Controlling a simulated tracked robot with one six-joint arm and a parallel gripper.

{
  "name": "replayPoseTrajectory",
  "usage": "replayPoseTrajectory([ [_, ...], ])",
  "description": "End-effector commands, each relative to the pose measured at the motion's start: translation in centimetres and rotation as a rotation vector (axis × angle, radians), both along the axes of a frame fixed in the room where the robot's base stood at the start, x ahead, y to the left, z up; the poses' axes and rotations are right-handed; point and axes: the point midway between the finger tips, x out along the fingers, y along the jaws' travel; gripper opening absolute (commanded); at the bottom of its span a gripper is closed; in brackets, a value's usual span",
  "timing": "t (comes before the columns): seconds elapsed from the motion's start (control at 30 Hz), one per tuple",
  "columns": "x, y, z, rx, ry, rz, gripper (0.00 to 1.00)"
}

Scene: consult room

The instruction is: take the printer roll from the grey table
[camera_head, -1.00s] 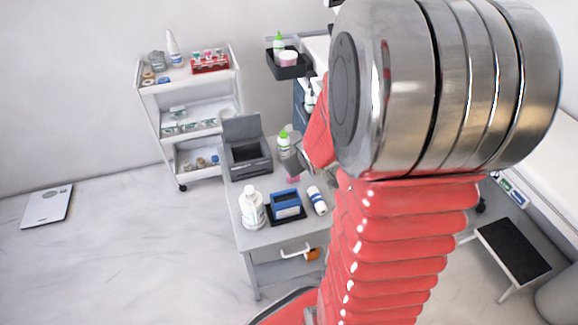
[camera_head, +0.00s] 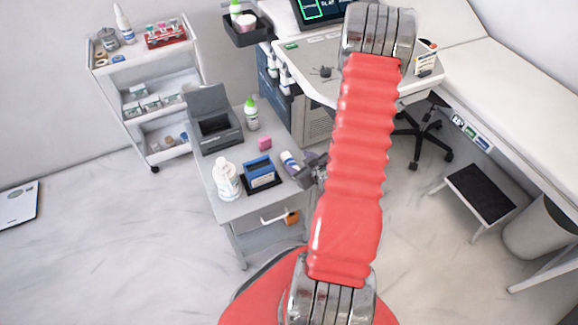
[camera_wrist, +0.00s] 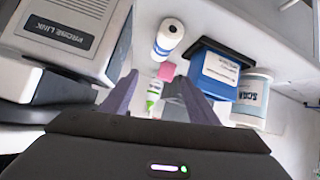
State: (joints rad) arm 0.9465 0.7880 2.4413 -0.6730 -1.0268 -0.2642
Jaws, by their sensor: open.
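The printer roll looks to be the small white cylinder with a blue band (camera_head: 290,162), lying at the right edge of the grey table (camera_head: 243,208). In the wrist view the white roll (camera_wrist: 168,38) is beyond my fingertips, apart from them. My gripper (camera_head: 314,170) is just right of the roll in the head view. In the wrist view my gripper (camera_wrist: 158,86) is open and empty. A pink block (camera_wrist: 168,71) and a green-capped bottle (camera_wrist: 154,94) show between and beyond the fingers.
A blue box (camera_head: 259,171) on a black tray and a white bottle (camera_head: 227,180) stand left of the roll. A grey open-lidded box (camera_head: 214,128) stands behind. A grey-white device (camera_wrist: 70,35) is close on the left in the wrist view.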

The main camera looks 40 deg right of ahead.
Motion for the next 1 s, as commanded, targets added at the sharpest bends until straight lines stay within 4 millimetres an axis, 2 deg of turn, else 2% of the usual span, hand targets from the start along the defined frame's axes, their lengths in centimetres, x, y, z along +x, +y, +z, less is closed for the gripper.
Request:
replayPoseTrajectory([
  [0.03,-0.8,0.1,-1.0,0.018,-0.017,-0.011,0.54],
  [0.2,-2.7,0.5,-3.0,0.058,-0.103,-0.042,0.54],
  [0.5,-5.5,1.4,-4.8,0.110,-0.235,-0.107,0.54],
  [1.0,-5.6,1.5,-4.9,0.115,-0.255,-0.112,0.54],
])
